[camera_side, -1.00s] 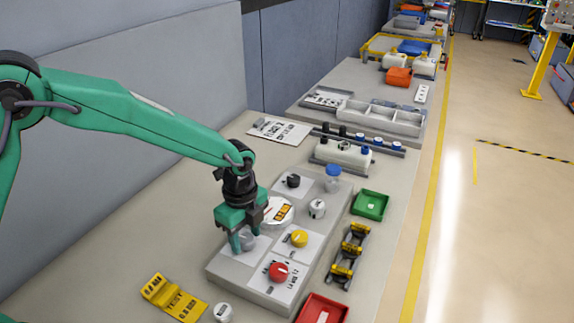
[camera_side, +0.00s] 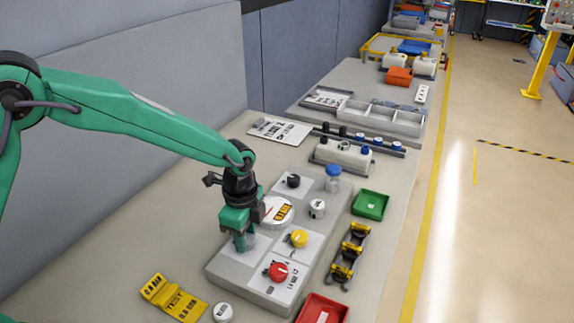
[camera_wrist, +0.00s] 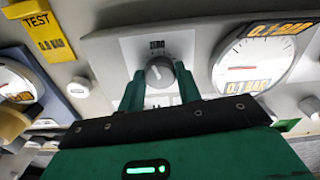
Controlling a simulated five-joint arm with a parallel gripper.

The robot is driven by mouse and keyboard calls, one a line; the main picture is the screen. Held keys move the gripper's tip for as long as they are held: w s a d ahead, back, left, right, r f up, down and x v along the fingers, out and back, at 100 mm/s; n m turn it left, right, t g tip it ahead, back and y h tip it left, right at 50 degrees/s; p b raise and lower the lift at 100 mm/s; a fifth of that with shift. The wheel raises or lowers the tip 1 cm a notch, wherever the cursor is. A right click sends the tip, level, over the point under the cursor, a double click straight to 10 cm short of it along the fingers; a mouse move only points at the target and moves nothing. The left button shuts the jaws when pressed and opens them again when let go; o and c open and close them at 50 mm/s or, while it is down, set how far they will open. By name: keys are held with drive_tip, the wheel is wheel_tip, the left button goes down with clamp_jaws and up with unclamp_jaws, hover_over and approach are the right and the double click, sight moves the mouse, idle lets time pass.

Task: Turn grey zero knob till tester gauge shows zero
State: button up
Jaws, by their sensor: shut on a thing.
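The grey zero knob (camera_wrist: 159,72) sits on a white plate marked ZERO in the wrist view. My gripper (camera_wrist: 160,78) is shut on the knob, with one green finger on each side of it. In the side view my gripper (camera_side: 243,243) points down at the grey panel (camera_side: 222,272) and hides the knob. The tester gauge (camera_wrist: 255,58) is a round white dial to the right of the knob in the wrist view, with a red needle and orange labels that seem to read 0.1 BAR. The gauge (camera_side: 278,211) stands beside my gripper in the side view.
A yellow knob (camera_side: 298,239), a red knob (camera_side: 279,272) and a black knob (camera_side: 293,181) share the panel. A yellow TEST card (camera_side: 174,298) lies front left. A green tray (camera_side: 371,205) and a red tray (camera_side: 322,309) flank the panel's right side.

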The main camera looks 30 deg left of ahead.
drive_tip(key=shift+n, duration=2.1)
drive_tip(key=o, duration=1)
drive_tip(key=shift+r, duration=3.95)
